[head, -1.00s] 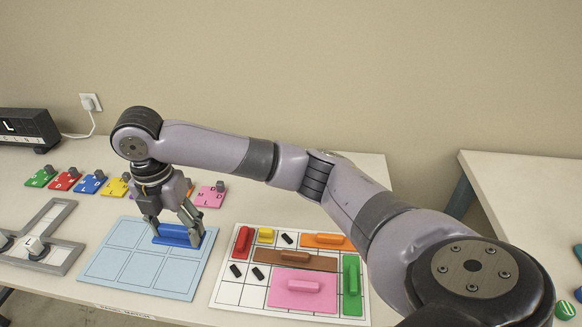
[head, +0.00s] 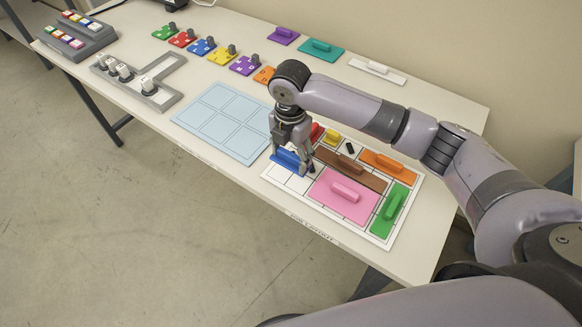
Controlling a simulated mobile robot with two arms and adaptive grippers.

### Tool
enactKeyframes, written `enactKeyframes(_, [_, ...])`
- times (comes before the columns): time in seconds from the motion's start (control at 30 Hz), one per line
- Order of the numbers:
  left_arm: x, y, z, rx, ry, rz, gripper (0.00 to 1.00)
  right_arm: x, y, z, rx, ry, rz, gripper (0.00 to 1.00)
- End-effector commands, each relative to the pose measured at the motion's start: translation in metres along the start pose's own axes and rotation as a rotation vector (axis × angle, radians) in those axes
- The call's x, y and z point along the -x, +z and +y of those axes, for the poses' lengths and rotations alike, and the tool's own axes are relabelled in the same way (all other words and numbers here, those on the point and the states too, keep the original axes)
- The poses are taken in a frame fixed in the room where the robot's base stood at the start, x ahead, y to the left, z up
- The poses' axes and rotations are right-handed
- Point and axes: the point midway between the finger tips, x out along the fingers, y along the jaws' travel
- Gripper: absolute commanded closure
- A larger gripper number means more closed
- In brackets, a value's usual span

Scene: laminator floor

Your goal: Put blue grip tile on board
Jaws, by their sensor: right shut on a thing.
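The blue grip tile (head: 285,160) is in my right gripper (head: 291,158), whose fingers are shut on it. It is over the left edge of the white grid board (head: 375,238); I cannot tell whether it touches the board. The board bears a pink tile (head: 340,203), a green tile (head: 391,214), a brown tile (head: 365,176), an orange tile (head: 392,168), a yellow tile (head: 332,137) and a red tile (head: 316,131), partly hidden by the gripper. Empty white cells show at the board's front left. My left gripper is not in view.
A light blue panel (head: 220,122) with empty squares lies left of the board. Several coloured lettered tiles (head: 202,47) stand behind it. Purple (head: 284,36), teal (head: 320,49) and white (head: 378,71) handled tiles lie at the back. A grey tray (head: 146,85) is further left.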

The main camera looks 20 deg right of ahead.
Motion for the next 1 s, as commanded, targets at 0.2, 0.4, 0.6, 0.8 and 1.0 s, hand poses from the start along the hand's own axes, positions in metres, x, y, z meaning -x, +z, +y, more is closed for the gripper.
enactKeyframes(0.2, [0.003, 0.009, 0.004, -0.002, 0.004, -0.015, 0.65, -0.024, -0.001, 0.0, 0.0, 0.001, 0.001, 0.83])
enactKeyframes(0.4, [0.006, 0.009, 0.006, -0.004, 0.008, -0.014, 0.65, -0.052, -0.001, 0.0, -0.001, -0.002, 0.001, 0.83])
enactKeyframes(0.6, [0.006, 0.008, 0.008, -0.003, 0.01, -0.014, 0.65, -0.067, -0.001, 0.001, 0.001, 0.003, 0.0, 0.83])
enactKeyframes(0.8, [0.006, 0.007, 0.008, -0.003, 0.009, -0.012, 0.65, -0.066, 0.0, 0.001, 0.001, 0.002, 0.0, 0.83])
enactKeyframes(1.0, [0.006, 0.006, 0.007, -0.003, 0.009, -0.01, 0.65, -0.069, 0.0, 0.0, 0.001, 0.001, 0.0, 0.34])
